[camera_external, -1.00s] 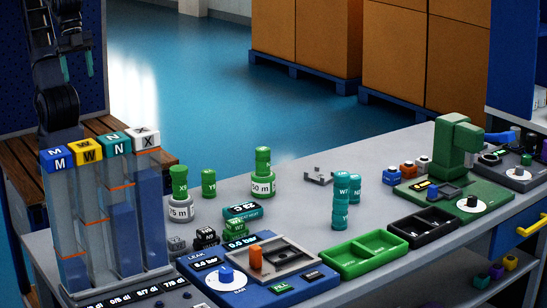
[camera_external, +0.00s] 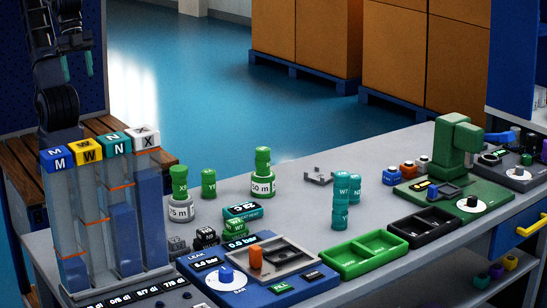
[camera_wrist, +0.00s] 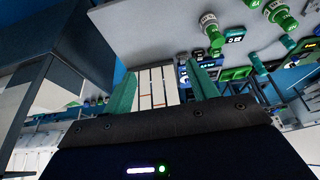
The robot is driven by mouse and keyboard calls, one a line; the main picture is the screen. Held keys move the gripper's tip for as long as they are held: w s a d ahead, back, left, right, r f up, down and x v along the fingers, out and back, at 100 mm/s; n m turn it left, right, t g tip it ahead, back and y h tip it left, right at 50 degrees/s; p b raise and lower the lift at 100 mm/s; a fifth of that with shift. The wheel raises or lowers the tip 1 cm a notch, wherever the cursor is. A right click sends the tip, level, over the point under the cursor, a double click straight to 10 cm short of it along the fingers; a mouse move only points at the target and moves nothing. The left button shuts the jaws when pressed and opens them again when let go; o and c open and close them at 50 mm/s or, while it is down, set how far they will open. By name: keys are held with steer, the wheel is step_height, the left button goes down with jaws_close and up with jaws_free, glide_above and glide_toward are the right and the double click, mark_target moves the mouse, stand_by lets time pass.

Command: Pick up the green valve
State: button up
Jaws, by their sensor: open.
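Several green cylinders that look like valves stand upright on the grey bench in the external view. One green valve (camera_external: 208,183) stands directly on the bench. Another green valve (camera_external: 180,182) sits on a grey ring to its left, and a third green valve (camera_external: 263,161) sits on a ring marked 50 m. Teal cylinders (camera_external: 341,187) stand further right. My gripper (camera_external: 77,66) is open and empty at the top left, well away from the valves. In the wrist view its teal fingers (camera_wrist: 165,88) are spread apart, with green cylinders (camera_wrist: 210,27) beyond them.
Clear tubes with lettered caps (camera_external: 88,150) stand at the bench's left end. A blue leak tester (camera_external: 227,277), a green tray (camera_external: 365,254), a black tray (camera_external: 423,227) and a green press (camera_external: 455,150) line the front. The bench behind the teal cylinders is mostly free.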

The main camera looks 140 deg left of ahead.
steer(key=w+a+m+g, duration=0.25)
steer(key=w+m, duration=0.25)
steer(key=w, duration=0.8)
steer(key=m+g+h, duration=0.2)
steer(key=m+h, duration=0.3)
steer(key=m, duration=0.8)
glide_above(237, 220)
steer(key=a, duration=0.3)
step_height(237, 220, down, 29)
steer(key=shift+y, duration=0.3)
steer(key=x, duration=0.5)
steer(key=shift+d, duration=0.1)
steer(key=shift+a+x, duration=0.2)
steer(key=shift+x, duration=2.45)
steer(key=shift+f, duration=0.1)
steer(key=shift+c, duration=0.5)
steer(key=c, duration=1)
